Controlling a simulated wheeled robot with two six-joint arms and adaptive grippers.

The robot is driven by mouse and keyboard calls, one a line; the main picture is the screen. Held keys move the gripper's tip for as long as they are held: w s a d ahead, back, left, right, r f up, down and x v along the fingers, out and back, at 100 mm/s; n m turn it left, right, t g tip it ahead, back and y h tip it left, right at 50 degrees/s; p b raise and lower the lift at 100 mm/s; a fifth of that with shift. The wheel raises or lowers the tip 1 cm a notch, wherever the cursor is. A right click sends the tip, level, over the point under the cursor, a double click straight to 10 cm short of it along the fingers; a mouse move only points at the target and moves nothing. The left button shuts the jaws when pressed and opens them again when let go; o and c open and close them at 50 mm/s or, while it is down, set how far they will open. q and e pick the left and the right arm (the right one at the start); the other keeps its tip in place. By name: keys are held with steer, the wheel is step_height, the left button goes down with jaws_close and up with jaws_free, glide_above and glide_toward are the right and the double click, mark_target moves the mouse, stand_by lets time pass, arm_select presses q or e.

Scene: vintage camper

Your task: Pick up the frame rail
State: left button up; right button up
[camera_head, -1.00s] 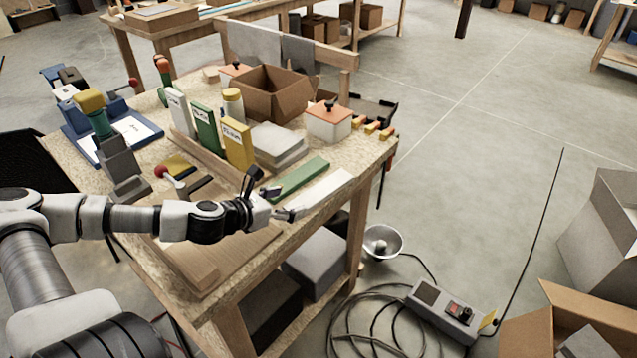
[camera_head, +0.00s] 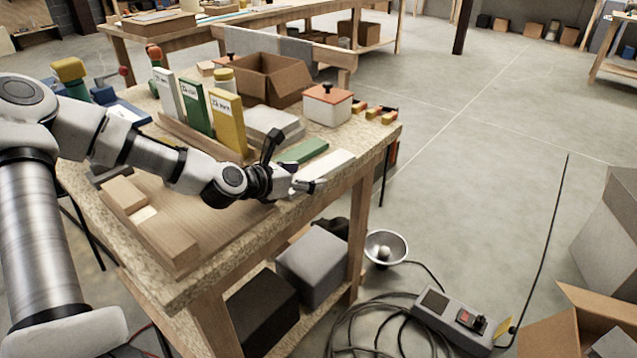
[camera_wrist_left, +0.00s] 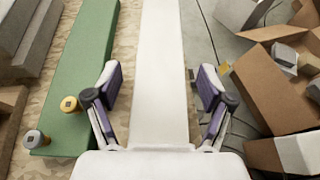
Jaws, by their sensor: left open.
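A long pale white bar (camera_head: 327,164), which I take for the frame rail, lies flat along the workbench's right edge. In the left wrist view, the white bar (camera_wrist_left: 165,45) runs straight between my left gripper's two fingers. My left gripper (camera_head: 302,180) is open over its near end, with a finger on each side. The fingers look spread wider than the bar, with gaps at both sides in the wrist view. I cannot tell the exact height over the bench. My right gripper is not in view.
Floor lies beyond the bench's right edge.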

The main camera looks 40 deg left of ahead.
arm_select(q)
steer(key=shift+s+r, duration=0.1)
steer(key=shift+r, duration=0.05)
steer(key=c, duration=1.3)
